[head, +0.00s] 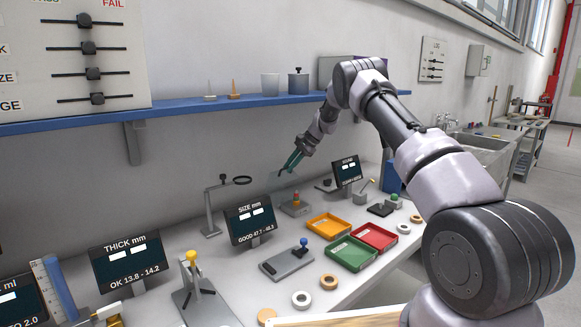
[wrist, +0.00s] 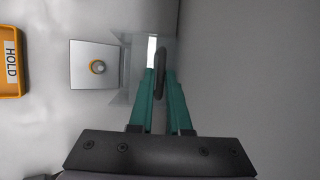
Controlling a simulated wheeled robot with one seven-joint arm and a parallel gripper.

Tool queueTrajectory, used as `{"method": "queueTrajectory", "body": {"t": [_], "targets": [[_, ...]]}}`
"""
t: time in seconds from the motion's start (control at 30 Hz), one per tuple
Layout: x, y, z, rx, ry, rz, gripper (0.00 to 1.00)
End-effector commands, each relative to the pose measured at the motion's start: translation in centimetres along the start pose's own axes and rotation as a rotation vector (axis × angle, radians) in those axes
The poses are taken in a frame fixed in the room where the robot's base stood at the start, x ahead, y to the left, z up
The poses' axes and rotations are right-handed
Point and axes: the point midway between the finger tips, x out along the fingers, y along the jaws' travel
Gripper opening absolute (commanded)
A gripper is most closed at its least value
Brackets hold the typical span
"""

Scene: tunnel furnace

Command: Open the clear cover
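The clear cover (head: 284,181) is a faint see-through panel, tilted up above a small grey station (head: 296,209) with an orange-red part on top. In the wrist view the cover (wrist: 122,98) shows as a translucent grey shape beside the square plate (wrist: 78,78), which carries a round orange-and-white part (wrist: 97,67). My gripper (head: 287,170) has green fingers. In the wrist view its fingertips (wrist: 160,74) lie close on both sides of the cover's dark handle (wrist: 160,62) and appear shut on it. The cover's hinge is hard to make out.
A ring stand (head: 210,205) and the SIZE display (head: 249,220) stand left of the station. Yellow (head: 329,226), red (head: 374,237) and green (head: 350,254) trays lie in front. Another display (head: 347,170) stands behind right. A blue shelf (head: 190,108) runs above.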

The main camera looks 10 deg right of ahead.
Motion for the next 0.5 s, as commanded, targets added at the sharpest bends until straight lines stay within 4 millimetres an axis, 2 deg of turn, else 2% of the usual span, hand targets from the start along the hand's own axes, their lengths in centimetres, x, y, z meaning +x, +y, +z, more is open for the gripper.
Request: {"method": "queueTrajectory", "body": {"t": [0.07,0.33,0.5], "targets": [[0.0,0.0,0.0,0.0,-0.001,0.0,0.42],[-0.1,0.0,0.0,0.0,0.0,0.0,0.42],[-2.0,-0.1,0.0,0.0,0.001,-0.003,0.42]]}}
